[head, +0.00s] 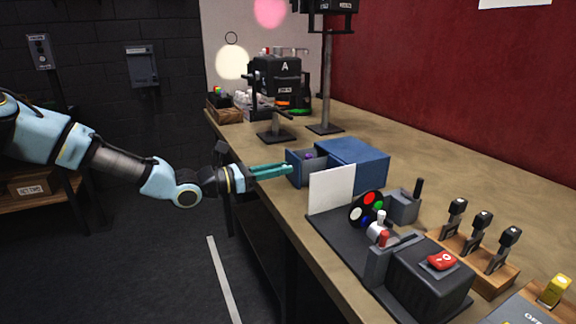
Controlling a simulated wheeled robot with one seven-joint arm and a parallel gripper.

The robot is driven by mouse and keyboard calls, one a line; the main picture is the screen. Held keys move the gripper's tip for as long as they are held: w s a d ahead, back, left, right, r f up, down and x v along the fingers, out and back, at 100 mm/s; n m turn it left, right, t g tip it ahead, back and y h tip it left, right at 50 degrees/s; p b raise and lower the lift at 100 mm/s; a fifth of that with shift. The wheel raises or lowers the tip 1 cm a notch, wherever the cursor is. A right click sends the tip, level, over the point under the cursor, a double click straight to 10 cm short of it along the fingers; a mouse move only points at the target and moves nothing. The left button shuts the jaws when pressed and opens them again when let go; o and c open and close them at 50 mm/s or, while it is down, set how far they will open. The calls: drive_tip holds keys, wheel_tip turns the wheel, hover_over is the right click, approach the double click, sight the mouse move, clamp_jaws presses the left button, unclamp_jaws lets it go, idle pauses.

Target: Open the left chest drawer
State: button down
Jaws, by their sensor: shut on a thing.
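A blue chest (352,163) stands on the wooden counter. Its left drawer (306,168) is pulled out toward the counter's front edge, and a small dark purple thing shows inside it. My gripper (288,169) reaches in from the left with its teal fingers at the drawer's front. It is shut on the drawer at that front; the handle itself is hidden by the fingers. A white upright panel (331,190) stands just in front of the chest and hides part of it.
A dark console (428,277) with a red switch, coloured buttons (367,207) and levers fills the counter's near part. A stand marked A (277,80) and a pole stand (326,75) rise behind the chest. The counter right of the chest is clear.

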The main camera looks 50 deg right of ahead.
drive_tip(key=c, duration=0.8)
unclamp_jaws()
drive_tip(key=b+v, duration=0.1)
drive_tip(key=v, duration=0.9)
drive_tip(key=shift+w+a+b, duration=0.15)
drive_tip(key=shift+a+b, duration=0.2)
drive_tip(key=shift+b, duration=0.05)
